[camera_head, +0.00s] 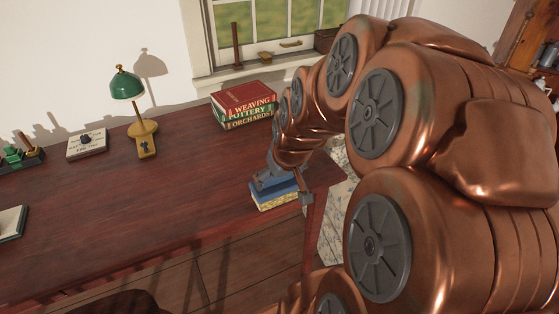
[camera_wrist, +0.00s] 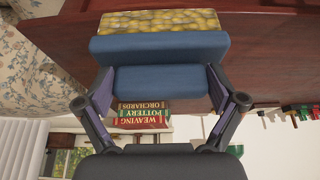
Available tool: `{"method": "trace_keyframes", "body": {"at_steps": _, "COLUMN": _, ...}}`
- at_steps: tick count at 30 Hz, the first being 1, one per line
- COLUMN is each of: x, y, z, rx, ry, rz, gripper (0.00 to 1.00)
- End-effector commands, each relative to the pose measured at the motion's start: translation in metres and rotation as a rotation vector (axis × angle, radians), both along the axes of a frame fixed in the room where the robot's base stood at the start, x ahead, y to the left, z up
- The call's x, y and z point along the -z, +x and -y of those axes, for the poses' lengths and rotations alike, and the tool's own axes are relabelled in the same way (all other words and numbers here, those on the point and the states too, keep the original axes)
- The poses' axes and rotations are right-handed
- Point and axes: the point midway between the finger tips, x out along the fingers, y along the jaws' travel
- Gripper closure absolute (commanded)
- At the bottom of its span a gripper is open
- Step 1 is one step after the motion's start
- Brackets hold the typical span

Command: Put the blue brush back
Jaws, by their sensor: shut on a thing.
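I cannot tell whether the brush touches the table.
A stack of books (camera_head: 245,107) stands behind the brush near the window. The middle of the table is clear.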

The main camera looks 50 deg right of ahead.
Motion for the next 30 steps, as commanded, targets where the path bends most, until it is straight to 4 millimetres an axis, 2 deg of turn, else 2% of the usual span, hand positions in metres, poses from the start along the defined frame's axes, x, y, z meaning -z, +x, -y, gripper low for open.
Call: {"method": "trace_keyframes", "body": {"at_steps": 30, "x": 0.012, "y": 0.083, "z": 0.106, "rx": -0.001, "ry": 0.0, "rz": -0.001, "gripper": 0.57}}
